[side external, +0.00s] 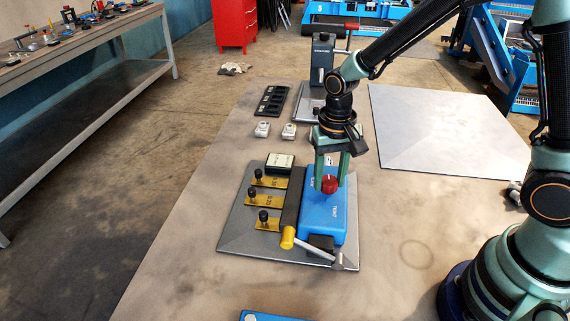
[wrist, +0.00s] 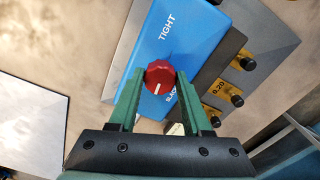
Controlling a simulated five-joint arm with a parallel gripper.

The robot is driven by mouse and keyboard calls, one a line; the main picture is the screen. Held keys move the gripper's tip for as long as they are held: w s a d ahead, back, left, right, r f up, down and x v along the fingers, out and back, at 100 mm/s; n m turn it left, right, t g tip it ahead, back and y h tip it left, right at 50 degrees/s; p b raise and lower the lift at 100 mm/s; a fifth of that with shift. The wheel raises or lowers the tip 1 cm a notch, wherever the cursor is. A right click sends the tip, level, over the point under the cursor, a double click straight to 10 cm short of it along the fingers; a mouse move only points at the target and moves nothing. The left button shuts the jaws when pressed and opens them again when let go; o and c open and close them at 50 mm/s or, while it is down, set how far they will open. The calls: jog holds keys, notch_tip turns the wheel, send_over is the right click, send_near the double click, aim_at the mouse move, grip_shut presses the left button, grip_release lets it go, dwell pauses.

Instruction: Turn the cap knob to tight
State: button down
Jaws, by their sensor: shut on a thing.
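The cap knob is red and faceted; it sits on top of a blue block (side external: 318,222) and shows in the side view (side external: 329,185) and the wrist view (wrist: 160,72). In the wrist view, the knob's white mark points toward the lower edge of the picture, on the side of the partly covered SLACK label (wrist: 171,97). The TIGHT label (wrist: 167,27) is on the opposite side. My gripper (side external: 330,180) points down with one finger on each side of the knob, shut on it. Its fingers also show in the wrist view (wrist: 159,80).
The block stands on a grey metal plate (side external: 232,232) beside several brass tabs with black knobs (side external: 268,198). A grey clamp stand (side external: 322,60) with a red handle is behind. A bare plate (side external: 445,130) lies to the right.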

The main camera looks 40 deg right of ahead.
aim_at(330, 180)
jog(key=shift+r+m, duration=0.1)
jog(key=shift+m, duration=0.5)
jog(key=shift+c, duration=1.7)
grip_release()
notch_tip(330, 180, up, 12)
jog(key=shift+r, duration=0.1)
jog(key=s+d+r+n+t, duration=0.5)
jog(key=s+d, duration=0.1)
jog(key=s, duration=0.1)
jog(key=shift+s+d+n+t, duration=0.3)
jog(key=shift+s+d+n, duration=0.05)
jog(key=shift+s+n, duration=0.05)
